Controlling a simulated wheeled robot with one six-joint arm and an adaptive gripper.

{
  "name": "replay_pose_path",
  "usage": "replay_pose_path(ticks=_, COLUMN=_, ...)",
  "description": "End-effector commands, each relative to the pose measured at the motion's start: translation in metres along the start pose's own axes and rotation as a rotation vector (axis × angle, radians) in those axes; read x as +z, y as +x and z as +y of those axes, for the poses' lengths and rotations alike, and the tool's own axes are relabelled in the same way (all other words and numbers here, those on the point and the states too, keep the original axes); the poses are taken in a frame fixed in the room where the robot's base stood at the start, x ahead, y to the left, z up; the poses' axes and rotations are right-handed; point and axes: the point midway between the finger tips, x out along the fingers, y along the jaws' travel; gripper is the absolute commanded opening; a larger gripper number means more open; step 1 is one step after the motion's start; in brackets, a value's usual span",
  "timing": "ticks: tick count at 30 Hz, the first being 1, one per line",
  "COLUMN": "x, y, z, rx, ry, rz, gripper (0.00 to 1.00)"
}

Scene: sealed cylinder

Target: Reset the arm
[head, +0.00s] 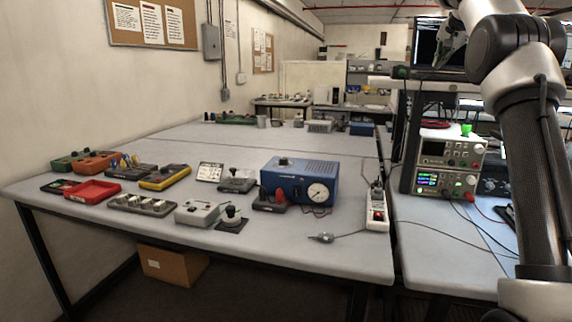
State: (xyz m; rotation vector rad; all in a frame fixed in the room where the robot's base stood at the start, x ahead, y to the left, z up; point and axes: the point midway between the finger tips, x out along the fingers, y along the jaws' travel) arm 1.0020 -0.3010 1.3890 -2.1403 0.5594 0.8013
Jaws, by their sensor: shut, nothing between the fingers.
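My arm (535,150) rises along the right edge of the head view, with its dark joint near the top right. My gripper (439,62) shows small, partly hidden behind that joint, in front of a dark monitor. It points downward, is shut and holds nothing. It is in the air, apart from the benches. The fingertips are too small to see in detail.
A grey bench (310,233) on the left carries a blue gauge box (299,181), a red tray (92,191), a power strip (377,207) and several small devices. Stacked instruments (450,152) stand on the right bench, close to my arm. A cardboard box (172,265) is under the left bench.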

Motion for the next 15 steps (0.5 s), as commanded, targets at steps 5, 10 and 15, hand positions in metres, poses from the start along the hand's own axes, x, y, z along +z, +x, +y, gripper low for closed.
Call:
replay_pose_path(ticks=5, x=-0.001, y=-0.002, z=-0.001, rx=0.000, ry=0.000, rz=0.000, gripper=0.00)
replay_pose_path(ticks=10, x=-0.001, y=-0.002, z=-0.001, rx=0.000, ry=0.000, rz=0.000, gripper=0.00)
replay_pose_path(ticks=15, x=0.013, y=-0.022, z=0.001, rx=0.008, ry=-0.042, rz=-0.018, gripper=0.00)
